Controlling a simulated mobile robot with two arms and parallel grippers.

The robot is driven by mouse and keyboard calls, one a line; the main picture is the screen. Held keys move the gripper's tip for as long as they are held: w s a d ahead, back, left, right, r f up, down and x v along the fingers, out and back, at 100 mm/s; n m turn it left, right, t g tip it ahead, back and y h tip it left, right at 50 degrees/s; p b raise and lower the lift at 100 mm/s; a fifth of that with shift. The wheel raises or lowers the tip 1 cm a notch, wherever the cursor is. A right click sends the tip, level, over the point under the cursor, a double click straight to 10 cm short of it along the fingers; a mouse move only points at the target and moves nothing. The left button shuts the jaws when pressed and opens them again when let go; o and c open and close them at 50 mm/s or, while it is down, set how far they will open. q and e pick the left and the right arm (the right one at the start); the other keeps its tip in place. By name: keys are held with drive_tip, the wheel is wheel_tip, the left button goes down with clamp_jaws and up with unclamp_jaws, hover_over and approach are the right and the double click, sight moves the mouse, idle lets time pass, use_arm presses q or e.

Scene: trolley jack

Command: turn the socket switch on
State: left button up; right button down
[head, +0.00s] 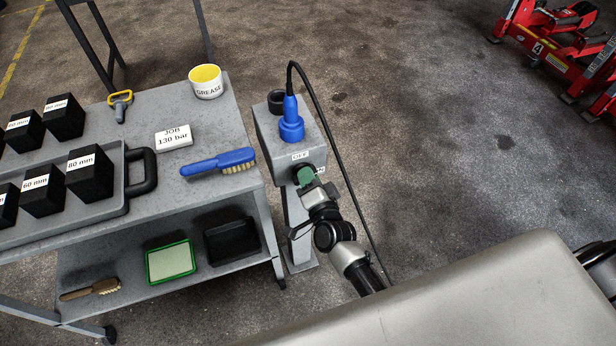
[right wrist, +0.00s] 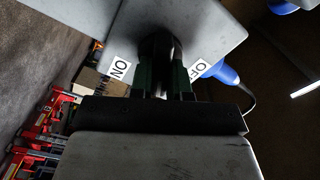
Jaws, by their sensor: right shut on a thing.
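The socket box (head: 268,130) is a grey post-mounted box with a blue plug (head: 291,125) standing in its top. Its front face carries an OFF label (head: 301,155) and an ON label that is mostly hidden in the head view. In the right wrist view the ON label (right wrist: 119,68) is on the left and the OFF label (right wrist: 199,68) on the right. The dark switch (right wrist: 158,45) lies between them. My right gripper (head: 306,177), with green fingers, is shut on the switch. The fingers hide which way the switch points. My left gripper is out of view.
A grey trolley (head: 225,122) stands close to the left of the socket box, with a blue brush (head: 215,163), a grease tub (head: 206,82) and black blocks on it. A black cable (head: 340,165) hangs beside my right arm.

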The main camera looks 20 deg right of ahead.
drive_tip(key=m, duration=0.3)
drive_tip(key=m+b, duration=0.1)
drive_tip(key=m, duration=0.1)
drive_tip(key=shift+d+f+m, duration=0.1)
drive_tip(key=shift+f+m, duration=0.15)
drive_tip(key=shift+m, duration=0.05)
idle(0.4)
drive_tip(key=c, duration=1.1)
unclamp_jaws()
drive_tip(key=s, duration=1.1)
drive_tip(key=shift+d+b, duration=0.15)
drive_tip(key=shift+b, duration=0.2)
drive_tip(key=shift+w, duration=0.1)
